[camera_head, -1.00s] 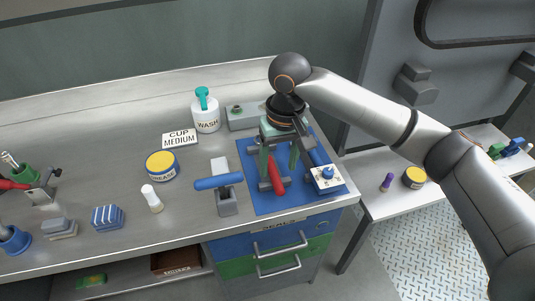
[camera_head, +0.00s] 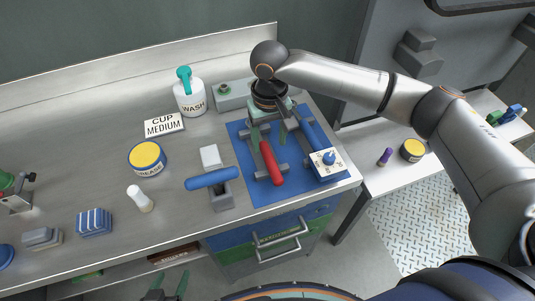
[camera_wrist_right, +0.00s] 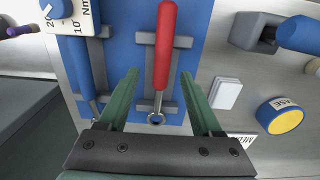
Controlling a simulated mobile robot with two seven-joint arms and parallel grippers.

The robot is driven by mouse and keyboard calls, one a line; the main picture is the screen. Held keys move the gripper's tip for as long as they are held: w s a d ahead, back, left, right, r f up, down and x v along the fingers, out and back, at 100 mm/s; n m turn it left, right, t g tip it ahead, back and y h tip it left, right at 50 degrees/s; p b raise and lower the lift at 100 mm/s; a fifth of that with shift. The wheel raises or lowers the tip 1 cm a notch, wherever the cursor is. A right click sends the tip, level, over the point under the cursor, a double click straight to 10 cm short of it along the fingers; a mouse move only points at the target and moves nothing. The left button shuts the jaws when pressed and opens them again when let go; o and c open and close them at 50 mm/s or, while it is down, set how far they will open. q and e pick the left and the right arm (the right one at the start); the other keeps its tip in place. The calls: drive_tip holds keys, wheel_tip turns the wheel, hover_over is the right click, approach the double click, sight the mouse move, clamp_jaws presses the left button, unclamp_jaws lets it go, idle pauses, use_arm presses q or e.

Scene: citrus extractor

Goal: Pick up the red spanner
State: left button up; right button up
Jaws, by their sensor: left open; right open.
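The red spanner (camera_head: 271,164) lies on grey rests on the blue mat (camera_head: 298,191), its red handle toward the front edge. In the right wrist view the spanner (camera_wrist_right: 163,50) runs down from the top to a small metal ring end between the fingers. My right gripper (camera_head: 268,134) is open above the spanner's far end; its green fingers (camera_wrist_right: 160,78) stand on either side of the shaft, with gaps. My left gripper (camera_head: 168,289) shows only as green fingertips at the bottom edge, open and away from the spanner.
A blue-handled tool with a white dial block (camera_head: 327,162) lies close right of the spanner. Left of the mat stands a blue-handled grey fixture (camera_head: 217,190). A wash bottle (camera_head: 190,97) and grey box (camera_head: 232,95) stand behind. Blue and green drawers (camera_head: 281,240) are below.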

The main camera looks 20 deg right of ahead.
sight(268, 153)
wheel_tip(268, 153, down, 5)
drive_tip(key=shift+a+r, duration=0.1)
drive_tip(key=shift+a, duration=0.05)
drive_tip(key=shift+w, duration=0.1)
clamp_jaws()
idle(0.4)
idle(0.9)
